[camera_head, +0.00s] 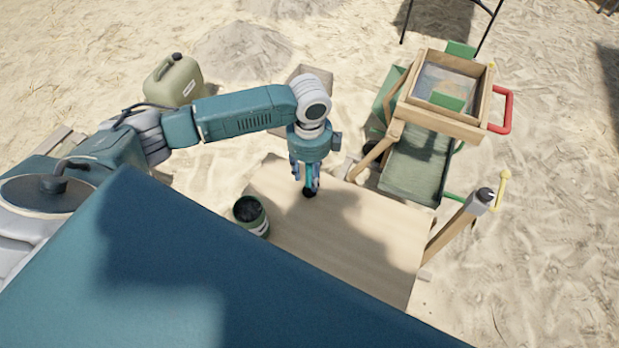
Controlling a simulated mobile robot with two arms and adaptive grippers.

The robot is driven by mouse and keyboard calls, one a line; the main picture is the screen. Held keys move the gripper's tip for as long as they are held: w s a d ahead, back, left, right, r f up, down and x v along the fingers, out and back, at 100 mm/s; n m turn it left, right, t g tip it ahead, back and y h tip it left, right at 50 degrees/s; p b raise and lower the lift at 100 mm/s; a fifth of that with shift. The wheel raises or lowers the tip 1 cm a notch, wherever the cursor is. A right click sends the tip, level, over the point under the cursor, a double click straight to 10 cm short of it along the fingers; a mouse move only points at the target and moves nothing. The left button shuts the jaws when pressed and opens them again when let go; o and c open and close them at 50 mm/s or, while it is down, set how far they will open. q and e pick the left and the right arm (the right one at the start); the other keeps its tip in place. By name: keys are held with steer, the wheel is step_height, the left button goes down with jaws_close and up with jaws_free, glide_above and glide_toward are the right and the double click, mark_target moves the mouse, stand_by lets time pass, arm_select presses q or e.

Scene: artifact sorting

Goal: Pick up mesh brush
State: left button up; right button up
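My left gripper (308,184) points straight down over the far part of the wooden table. Its fingers are on either side of a slim teal upright thing with a dark round lower end (309,192), which looks like the mesh brush. It stands at or just above the table top. The fingers hide most of it, and I cannot tell whether they are closed on it. My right gripper is not in view.
The wooden table (345,240) is largely bare. A green bucket with dark contents (251,215) stands at its left edge. A wooden sieve stand (445,120) with a red handle and green chute is behind right. A beige jerrycan (173,82) stands on the sand.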

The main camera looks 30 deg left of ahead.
arm_select(q)
jaws_close()
